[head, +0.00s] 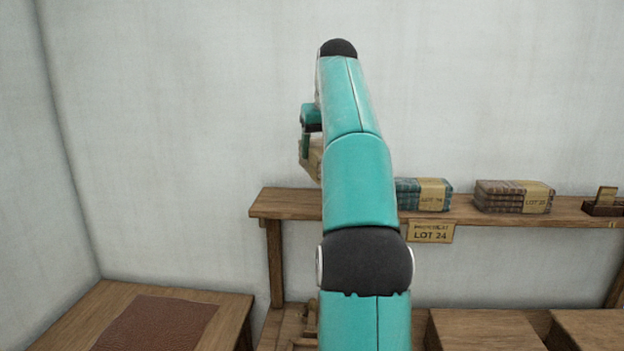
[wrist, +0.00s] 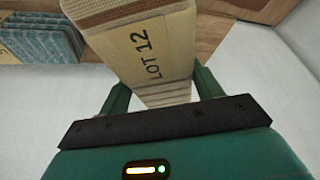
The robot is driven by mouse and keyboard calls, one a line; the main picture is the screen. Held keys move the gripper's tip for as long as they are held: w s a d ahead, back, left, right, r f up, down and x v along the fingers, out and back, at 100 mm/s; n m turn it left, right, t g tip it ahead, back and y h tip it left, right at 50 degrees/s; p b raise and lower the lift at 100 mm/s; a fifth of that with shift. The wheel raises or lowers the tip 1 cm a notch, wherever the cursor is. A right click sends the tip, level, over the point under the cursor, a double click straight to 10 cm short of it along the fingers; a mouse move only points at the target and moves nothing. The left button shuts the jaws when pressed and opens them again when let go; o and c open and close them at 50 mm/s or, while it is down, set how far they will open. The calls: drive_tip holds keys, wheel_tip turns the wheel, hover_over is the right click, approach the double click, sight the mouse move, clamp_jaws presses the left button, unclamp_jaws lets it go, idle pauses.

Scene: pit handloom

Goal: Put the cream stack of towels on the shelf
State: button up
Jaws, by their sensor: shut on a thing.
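My gripper (head: 308,142) is up above the left end of the wooden shelf (head: 280,204), partly hidden behind my own arm. It is shut on the cream stack of towels (head: 316,160), and only a sliver of the stack shows in the head view. In the wrist view the stack (wrist: 140,55) sits between the two green fingers (wrist: 162,90), with a tan paper band marked LOT 12. The shelf's wood (wrist: 212,28) shows behind the stack there. I cannot tell exactly how far the stack is from the shelf.
A teal stack (head: 422,194) and a brown stack (head: 513,196) stand on the shelf to the right, with a small wooden holder (head: 605,202) beyond. A LOT 24 sign (head: 430,233) hangs on the front edge. A table with a reddish mat (head: 160,325) is at lower left.

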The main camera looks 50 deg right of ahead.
drive_tip(key=w+f, duration=0.1)
drive_tip(key=w+d+f, duration=0.1)
drive_tip(key=w+f, duration=0.3)
drive_tip(key=shift+w+d, duration=0.2)
drive_tip(key=shift+d, duration=0.2)
drive_tip(key=x, duration=0.4)
drive_tip(key=shift+w, duration=0.15)
drive_tip(key=shift+s+a+f, duration=0.1)
drive_tip(key=shift+s+f, duration=0.15)
drive_tip(key=shift+f, duration=0.05)
drive_tip(key=shift+w+f, duration=0.25)
drive_tip(key=shift+f, duration=0.15)
drive_tip(key=shift+s+r, duration=0.1)
drive_tip(key=shift+s, duration=0.05)
drive_tip(key=o, duration=1.1)
drive_tip(key=shift+c, duration=0.2)
